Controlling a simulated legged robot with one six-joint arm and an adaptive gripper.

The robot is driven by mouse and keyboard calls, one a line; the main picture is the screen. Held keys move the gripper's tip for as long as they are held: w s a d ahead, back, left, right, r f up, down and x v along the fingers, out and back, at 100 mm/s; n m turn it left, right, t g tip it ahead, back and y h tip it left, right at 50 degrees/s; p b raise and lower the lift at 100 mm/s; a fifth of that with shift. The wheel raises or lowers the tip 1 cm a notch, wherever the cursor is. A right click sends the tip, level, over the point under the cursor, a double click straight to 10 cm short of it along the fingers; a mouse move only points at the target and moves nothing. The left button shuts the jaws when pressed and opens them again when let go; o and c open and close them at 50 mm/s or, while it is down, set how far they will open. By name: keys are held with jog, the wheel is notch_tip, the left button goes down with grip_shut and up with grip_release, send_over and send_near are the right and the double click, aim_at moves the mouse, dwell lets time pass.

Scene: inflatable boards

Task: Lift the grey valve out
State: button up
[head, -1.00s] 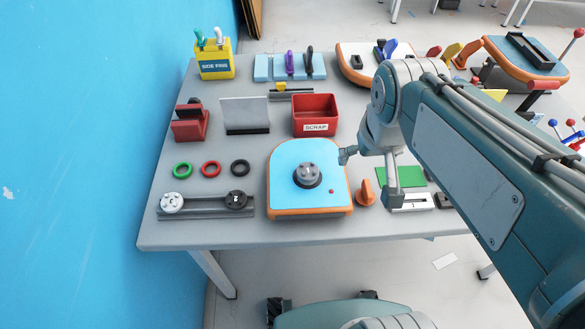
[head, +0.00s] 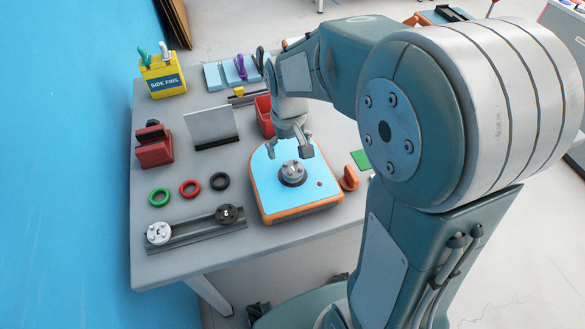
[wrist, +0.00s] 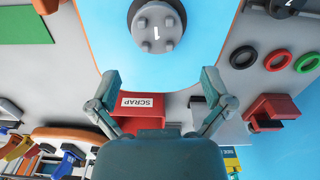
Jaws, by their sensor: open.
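The grey valve (head: 292,171) sits in a dark ring on the blue board with an orange edge (head: 318,201). In the wrist view the valve (wrist: 156,28) shows several round lugs and a "1" on its top, at the upper middle of the picture. My gripper (head: 291,149) is above the board, just behind the valve in the head view. In the wrist view its fingers (wrist: 159,82) are spread wide with nothing between them. The valve lies beyond the fingertips, apart from them.
A rail (head: 198,235) holds two other valves, white (head: 159,233) and black (head: 228,214). Green, red and black rings lie behind it. An orange knob (head: 349,178) stands right of the board. The red SCRAP box (head: 264,114) is behind, partly hidden by my arm.

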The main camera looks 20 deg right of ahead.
aim_at(290, 163)
notch_tip(290, 163, down, 6)
jog(key=shift+w+r, duration=0.15)
jog(key=shift+r, duration=0.1)
jog(key=shift+d, duration=0.1)
jog(key=c, duration=1.1)
